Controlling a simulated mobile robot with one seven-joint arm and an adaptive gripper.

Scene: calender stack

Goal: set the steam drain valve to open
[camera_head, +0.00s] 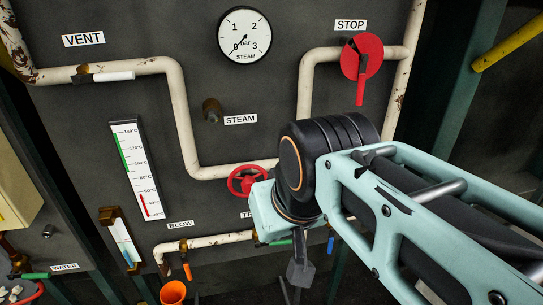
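No label that I can read says drain, so I cannot tell which valve is the steam drain valve. A label starting with "T" (246,216) is partly hidden by my arm. Below it a green handle (280,242) shows at the left of my wrist, and a blue handle (330,244) hangs at its right. Under the BLOW label (180,224), an orange lever (187,271) hangs down from a white pipe. My gripper (298,285) points down in front of the panel's lower part; its dark fingers are small, and I cannot tell whether they are open.
A red handwheel (247,181) sits just left of my wrist. A red STOP lever (362,82) hangs above my arm. The VENT valve has a white lever (113,76) along its pipe. A brown knob (212,110) is beside STEAM. An orange funnel (173,292) stands below the orange lever.

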